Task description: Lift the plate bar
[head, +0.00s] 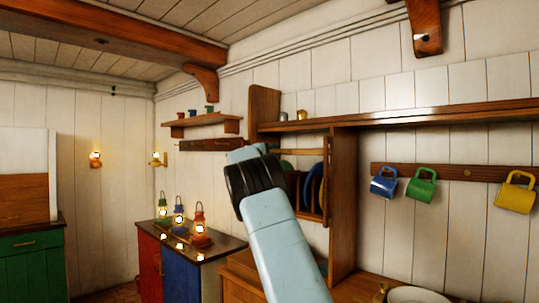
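A plate rack with several upright plates, one of them blue (314,186), is set in the wooden shelf unit (343,205). A thin light-coloured bar (303,152) runs level across the upper front of the rack and looks like the plate bar. My pale blue arm rises from the bottom middle and covers the left part of the rack. My gripper is not seen; it is hidden beyond the black joint and the short pale link at the arm's far end. I cannot tell whether it touches the bar.
Three lit lanterns, the red one (199,225) nearest, stand on the red and blue cabinet (185,262) at left. Blue (383,183), green (421,185) and yellow (514,194) mugs hang at right. A white dish (418,295) is at bottom right. A small shelf (203,122) holds little cups.

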